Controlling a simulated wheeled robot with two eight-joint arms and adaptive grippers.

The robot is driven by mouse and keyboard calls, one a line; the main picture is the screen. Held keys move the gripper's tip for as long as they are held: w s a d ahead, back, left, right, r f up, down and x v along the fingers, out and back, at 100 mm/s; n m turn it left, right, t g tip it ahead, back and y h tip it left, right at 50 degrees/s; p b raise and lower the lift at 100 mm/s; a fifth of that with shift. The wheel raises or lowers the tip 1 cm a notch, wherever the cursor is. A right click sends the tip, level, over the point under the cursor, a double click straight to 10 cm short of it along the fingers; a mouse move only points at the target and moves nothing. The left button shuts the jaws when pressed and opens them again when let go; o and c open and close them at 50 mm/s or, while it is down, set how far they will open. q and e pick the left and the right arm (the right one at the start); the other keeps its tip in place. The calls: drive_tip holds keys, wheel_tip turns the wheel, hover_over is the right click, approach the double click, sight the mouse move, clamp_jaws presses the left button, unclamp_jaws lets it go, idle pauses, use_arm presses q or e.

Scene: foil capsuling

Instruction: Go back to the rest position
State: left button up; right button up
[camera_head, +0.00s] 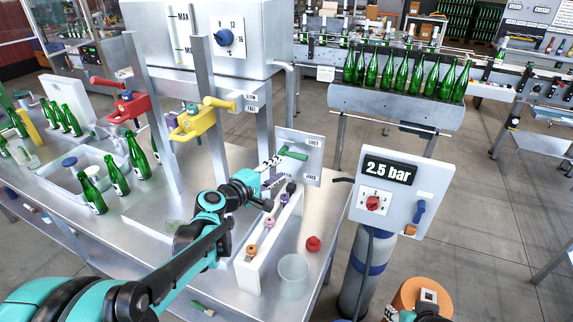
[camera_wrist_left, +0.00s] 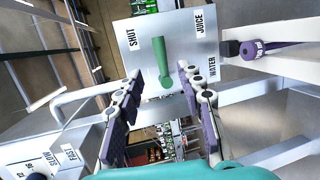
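My left gripper (camera_head: 274,172) reaches over the steel table to a small white selector panel (camera_head: 311,166) with a green lever (camera_head: 293,152). In the left wrist view the left gripper (camera_wrist_left: 160,76) is open, its purple-padded fingers spread on either side of the green lever (camera_wrist_left: 163,62). I see no clear contact with the lever. The panel (camera_wrist_left: 196,68) carries the labels SHUT, JUICE and WATER. Part of my right arm (camera_head: 407,316) shows at the bottom edge of the head view, but its fingers cannot be made out.
A white rack (camera_head: 246,277) with coloured knobs, a red knob (camera_head: 313,243) and a clear cup (camera_head: 293,277) are close to my left arm. Red (camera_head: 130,106) and yellow (camera_head: 199,120) valves stand behind. Green bottles (camera_head: 95,196) stand left. A 2.5 bar box (camera_head: 404,190) stands right.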

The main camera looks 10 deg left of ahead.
use_arm(q)
drive_tip(key=shift+s+a+r, duration=0.1)
drive_tip(key=shift+s+a, duration=0.15)
drive_tip(key=shift+s, duration=0.35)
drive_tip(key=s+d+f+m+g+y, duration=0.1)
drive_tip(key=s+d+f+m+g, duration=0.15)
drive_tip(key=s, duration=0.35)
drive_tip(key=s+d+f+m+g, duration=0.1)
drive_tip(key=s+f+m, duration=0.1)
drive_tip(key=s+m, duration=0.3)
drive_tip(key=s+d+f+m+g+y, duration=0.1)
drive_tip(key=s+d+f+m+g, duration=0.1)
drive_tip(key=s, duration=0.4)
drive_tip(key=s+a+f+m+g+y+b, duration=0.2)
drive_tip(key=s+a+f+m+y+b, duration=0.2)
drive_tip(key=s+f, duration=0.6)
drive_tip(key=shift+s+a+f+b, duration=0.35)
drive_tip(key=shift+s+a+b, duration=0.15)
drive_tip(key=shift+b, duration=0.25)
drive_tip(key=shift+d+m, duration=0.1)
drive_tip(key=shift+m, duration=0.15)
